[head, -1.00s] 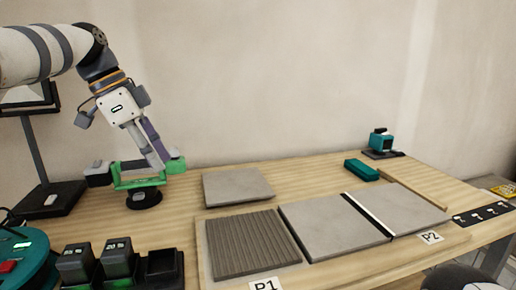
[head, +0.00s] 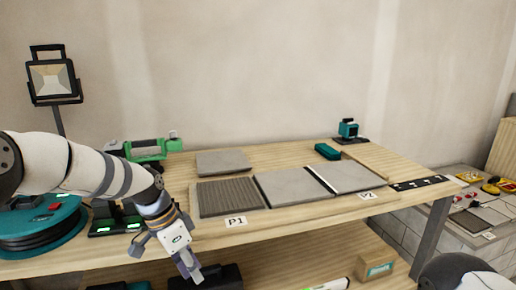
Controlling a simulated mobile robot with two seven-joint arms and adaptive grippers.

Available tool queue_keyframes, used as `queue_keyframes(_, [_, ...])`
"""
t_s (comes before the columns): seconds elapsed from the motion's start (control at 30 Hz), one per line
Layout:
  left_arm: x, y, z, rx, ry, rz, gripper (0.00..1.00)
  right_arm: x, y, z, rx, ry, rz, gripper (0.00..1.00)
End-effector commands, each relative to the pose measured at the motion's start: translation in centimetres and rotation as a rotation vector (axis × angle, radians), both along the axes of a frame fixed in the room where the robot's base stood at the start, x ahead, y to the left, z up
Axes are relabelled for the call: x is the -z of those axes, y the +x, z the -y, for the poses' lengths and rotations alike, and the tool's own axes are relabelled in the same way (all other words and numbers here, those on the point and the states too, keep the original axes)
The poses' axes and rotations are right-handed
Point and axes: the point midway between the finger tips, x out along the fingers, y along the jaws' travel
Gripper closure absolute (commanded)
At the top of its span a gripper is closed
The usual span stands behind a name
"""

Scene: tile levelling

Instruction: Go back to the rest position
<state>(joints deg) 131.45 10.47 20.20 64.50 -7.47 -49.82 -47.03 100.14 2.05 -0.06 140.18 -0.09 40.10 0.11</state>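My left gripper (head: 189,268) hangs in front of the bench's front edge, fingers pointing down, with nothing seen in it. Its fingers look close together, but the angle hides whether they are shut. The green tool (head: 147,148) stands on the bench at the back left, apart from the gripper. The loose grey tile (head: 223,162) lies at the back of the bench. The ribbed bed marked P1 (head: 229,196) and two grey tiles (head: 290,186) (head: 348,177) lie in a row in front. My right gripper is out of view.
A teal cable reel (head: 40,228) and a work lamp (head: 54,80) are at the left. A teal block (head: 327,151) and a small teal device (head: 348,129) stand at the back right. A lower shelf (head: 270,268) holds boxes. A side surface (head: 480,205) with tools is at the far right.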

Motion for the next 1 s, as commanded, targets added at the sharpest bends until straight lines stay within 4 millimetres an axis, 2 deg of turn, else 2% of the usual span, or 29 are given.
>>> queue_keyframes(0.03, [3.1,-2.5,0.4,-0.043,0.013,-0.041,0.78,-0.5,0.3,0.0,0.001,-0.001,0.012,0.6])
queue_keyframes(0.1, [7.8,-6.6,0.7,-0.133,0.031,-0.094,0.78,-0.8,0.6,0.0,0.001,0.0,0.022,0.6])
queue_keyframes(0.17, [11.3,-10.6,0.6,-0.211,0.051,-0.138,0.78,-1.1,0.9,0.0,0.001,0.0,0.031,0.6])
queue_keyframes(0.2, [13.3,-13.5,0.4,-0.265,0.067,-0.166,0.78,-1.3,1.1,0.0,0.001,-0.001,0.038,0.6])
queue_keyframes(0.27, [15.7,-18.1,-0.1,-0.35,0.094,-0.205,0.78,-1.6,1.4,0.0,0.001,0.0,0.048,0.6])
queue_keyframes(0.3, [17.0,-21.4,-0.6,-0.406,0.114,-0.231,0.78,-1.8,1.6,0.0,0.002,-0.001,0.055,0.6])
queue_keyframes(0.43, [18.8,-32.4,-2.8,-0.592,0.197,-0.302,0.78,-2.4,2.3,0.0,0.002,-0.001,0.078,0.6])
queue_keyframes(0.5, [18.3,-37.7,-4.2,-0.684,0.246,-0.329,0.78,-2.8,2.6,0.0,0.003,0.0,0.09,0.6])
queue_keyframes(0.6, [16.8,-43.3,-6.0,-0.789,0.308,-0.347,0.78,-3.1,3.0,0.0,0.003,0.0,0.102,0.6])
queue_keyframes(0.73, [15.1,-46.9,-7.3,-0.865,0.353,-0.353,0.78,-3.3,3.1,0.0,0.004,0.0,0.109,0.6])
queue_keyframes(0.8, [14.7,-47.5,-7.6,-0.88,0.362,-0.353,0.78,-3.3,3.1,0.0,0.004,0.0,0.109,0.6])
queue_keyframes(1.0, [14.7,-47.5,-7.6,-0.882,0.362,-0.353,0.78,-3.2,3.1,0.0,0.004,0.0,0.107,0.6])
